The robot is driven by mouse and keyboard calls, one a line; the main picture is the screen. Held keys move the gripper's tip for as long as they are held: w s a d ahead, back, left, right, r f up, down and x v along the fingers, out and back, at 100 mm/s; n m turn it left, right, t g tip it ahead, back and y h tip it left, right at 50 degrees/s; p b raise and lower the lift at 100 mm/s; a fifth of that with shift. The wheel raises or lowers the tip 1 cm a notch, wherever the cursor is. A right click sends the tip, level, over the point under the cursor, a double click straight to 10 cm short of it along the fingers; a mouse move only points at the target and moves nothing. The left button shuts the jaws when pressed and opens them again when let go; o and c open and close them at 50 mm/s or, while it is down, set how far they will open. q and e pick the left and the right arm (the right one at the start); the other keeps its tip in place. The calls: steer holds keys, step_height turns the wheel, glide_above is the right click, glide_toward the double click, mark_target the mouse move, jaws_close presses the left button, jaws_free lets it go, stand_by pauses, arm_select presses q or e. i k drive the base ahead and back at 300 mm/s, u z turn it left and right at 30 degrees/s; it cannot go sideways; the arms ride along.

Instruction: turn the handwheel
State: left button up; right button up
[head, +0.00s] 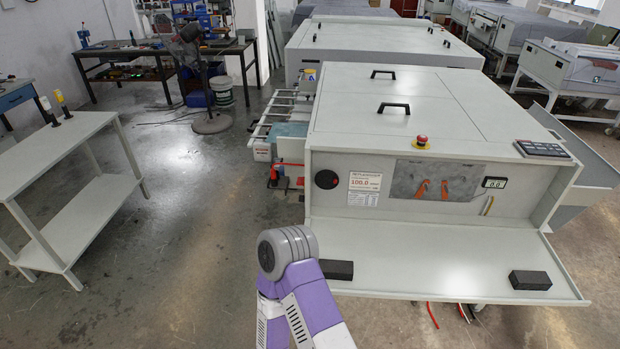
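A round black disc with a small red mark (326,179) sits at the left end of the recessed front panel of the plate processor (340,120). It is the only wheel-like part I can make out on this front, and it looks like the handwheel. Nothing touches it or covers it. One of my arms, purple and grey, rises from the bottom middle of the head view, below and left of the disc. Only its links and a joint show. Neither of my grippers is in view.
A flat shelf (430,250) juts out below the panel, with a black block (530,280) at its right and another (336,269) at its left. A red button (421,141) is on top. A grey table (70,190) stands left; the floor between (190,230) is clear.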

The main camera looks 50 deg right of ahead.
mark_target(327, 180)
steer(key=z, duration=0.45)
steer(key=i, duration=0.8)
steer(key=z, duration=0.7)
